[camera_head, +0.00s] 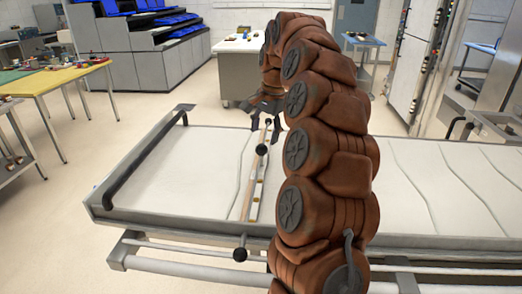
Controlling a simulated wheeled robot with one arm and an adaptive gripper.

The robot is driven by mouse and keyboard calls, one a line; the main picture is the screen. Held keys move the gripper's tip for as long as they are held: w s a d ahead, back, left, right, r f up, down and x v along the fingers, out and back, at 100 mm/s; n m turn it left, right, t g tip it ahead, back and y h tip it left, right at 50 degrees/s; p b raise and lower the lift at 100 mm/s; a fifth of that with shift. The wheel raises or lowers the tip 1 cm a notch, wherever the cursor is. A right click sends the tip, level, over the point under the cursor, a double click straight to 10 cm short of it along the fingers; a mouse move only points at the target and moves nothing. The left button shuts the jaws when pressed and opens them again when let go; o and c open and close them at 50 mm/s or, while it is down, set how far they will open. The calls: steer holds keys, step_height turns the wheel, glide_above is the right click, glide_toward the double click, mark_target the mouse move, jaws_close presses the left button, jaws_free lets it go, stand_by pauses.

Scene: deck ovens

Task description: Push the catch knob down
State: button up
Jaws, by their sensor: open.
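A long pale canvas-topped loader (420,160) with a grey frame lies across the view. A narrow strip with brass-coloured parts (254,190) runs across its top, and a black ball knob (261,149) stands on it. A second black ball knob (240,254) is on a short stem at the loader's front rail. I cannot tell which one is the catch knob. My gripper (265,127) is open and points down, above or beyond the far end of the strip. It appears empty, and no contact with either knob shows. My brown arm hides the loader's middle.
A dark bar handle (147,158) runs along the loader's left end. A yellow table (55,78) with small items stands at left, and a white-topped cabinet (238,72) at the back. A rack (412,60) stands behind at right. Floor between them is clear.

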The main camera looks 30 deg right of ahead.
mark_target(262, 145)
steer(key=shift+w+a+f+p, duration=0.1)
steer(key=shift+w+f+p, duration=0.2)
steer(key=shift+f, duration=0.9)
steer(key=shift+w+a+f+p, duration=0.15)
steer(key=shift+f+p, duration=0.2)
steer(key=shift+f, duration=0.85)
steer(key=shift+w+a+f+p, duration=0.1)
steer(key=shift+w+f+p, duration=0.2)
steer(key=shift+f, duration=0.9)
steer(key=shift+c, duration=0.3)
steer(key=shift+d, duration=0.1)
jaws_close()
